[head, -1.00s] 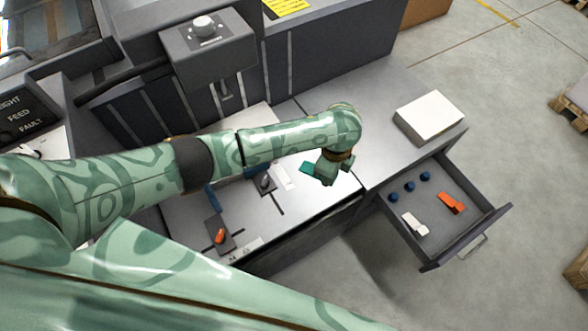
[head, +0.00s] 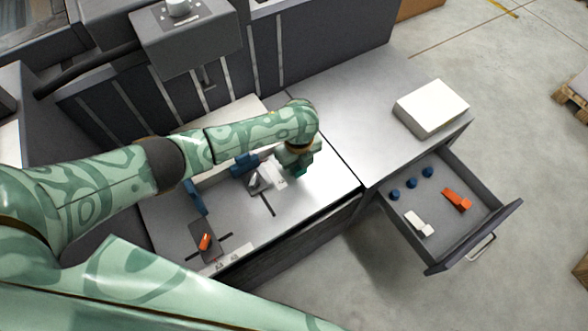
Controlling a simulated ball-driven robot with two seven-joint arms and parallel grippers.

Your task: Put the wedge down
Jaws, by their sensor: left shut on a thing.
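My left gripper (head: 296,166) is above the right part of the light metal worktop (head: 322,188), beside a pale strip (head: 272,176). It points down and away from the camera, and my own wrist hides most of its jaws. It is shut on the wedge, which is largely hidden; a small teal patch shows at the jaws, but I cannot tell whether it is wedge or finger. I cannot tell whether the wedge touches the worktop. My right gripper is not in view.
A dark plate with an orange piece (head: 204,241) and blue blocks (head: 244,164) are on the worktop. At right, an open drawer (head: 478,222) holds blue knobs, an orange piece (head: 457,200) and a white piece (head: 418,224). A white box (head: 431,106) stands on the grey counter (head: 345,100).

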